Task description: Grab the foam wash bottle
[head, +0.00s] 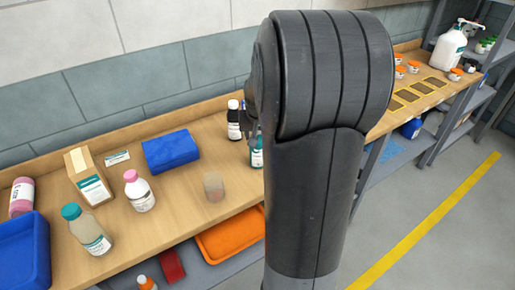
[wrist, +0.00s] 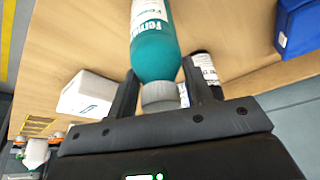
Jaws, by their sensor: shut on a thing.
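The foam wash bottle is the teal bottle (wrist: 156,48) with a grey cap and a white label partly reading "Fern". In the wrist view it lies between the two fingers of my gripper (wrist: 158,68), which is shut on it near the cap end. In the head view only a teal strip of the bottle (head: 257,158) shows beside my arm, which hides the rest. My gripper (head: 250,125) is mostly hidden there too. I cannot tell whether the bottle still touches the bench.
A dark bottle (head: 234,120) stands close by; it also shows behind the right finger in the wrist view (wrist: 206,70). A white box (wrist: 88,95) is left of the fingers.

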